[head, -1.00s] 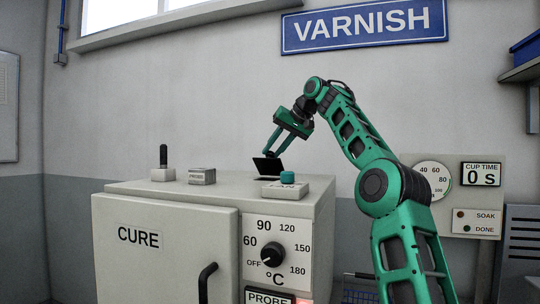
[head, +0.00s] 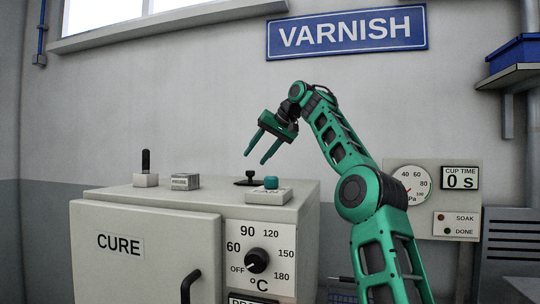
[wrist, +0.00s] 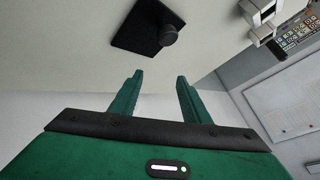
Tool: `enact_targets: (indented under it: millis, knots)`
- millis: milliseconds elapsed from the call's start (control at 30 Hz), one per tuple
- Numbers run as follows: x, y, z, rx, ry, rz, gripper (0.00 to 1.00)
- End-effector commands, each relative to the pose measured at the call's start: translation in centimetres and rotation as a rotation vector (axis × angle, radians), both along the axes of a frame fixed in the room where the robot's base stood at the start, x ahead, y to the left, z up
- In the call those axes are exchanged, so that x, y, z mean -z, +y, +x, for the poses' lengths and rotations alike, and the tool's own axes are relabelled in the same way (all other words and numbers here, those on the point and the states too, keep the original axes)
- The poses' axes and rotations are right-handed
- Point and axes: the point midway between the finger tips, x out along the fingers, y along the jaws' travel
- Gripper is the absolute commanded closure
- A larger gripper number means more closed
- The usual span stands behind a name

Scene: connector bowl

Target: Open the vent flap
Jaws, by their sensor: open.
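The vent flap (head: 246,183) is a small black plate with a round black knob, on top of the grey CURE cabinet (head: 205,199) behind a small box with a teal button. It now looks flat on the top. In the wrist view the flap (wrist: 146,32) is a dark square with its knob at the right side, beyond my fingertips. My gripper (head: 257,158) is open and empty, above the cabinet top and apart from the knob. Its two green fingers (wrist: 160,77) point towards the flap's side of the view.
The teal button (head: 271,182) stands close in front of the flap. A black lever (head: 146,160) and a small labelled block (head: 185,181) stand further left on the cabinet. A pressure gauge (head: 412,184) is on the right. The air above the cabinet is clear.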

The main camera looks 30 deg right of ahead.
Motion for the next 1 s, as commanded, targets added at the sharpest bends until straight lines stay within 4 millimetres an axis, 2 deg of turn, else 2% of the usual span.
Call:
enact_targets:
  millis: [167,400,600,1000]
  knots:
    - [-1.7,-0.5,-1.2,-0.001,-0.003,0.001,0.57]
    - [-2.8,-1.1,-1.8,0.003,-0.002,-0.003,0.57]
    - [-3.4,-1.2,-2.5,-0.001,-0.001,0.002,0.57]
    - [-3.4,-2.5,-3.8,0.007,0.002,-0.004,0.57]
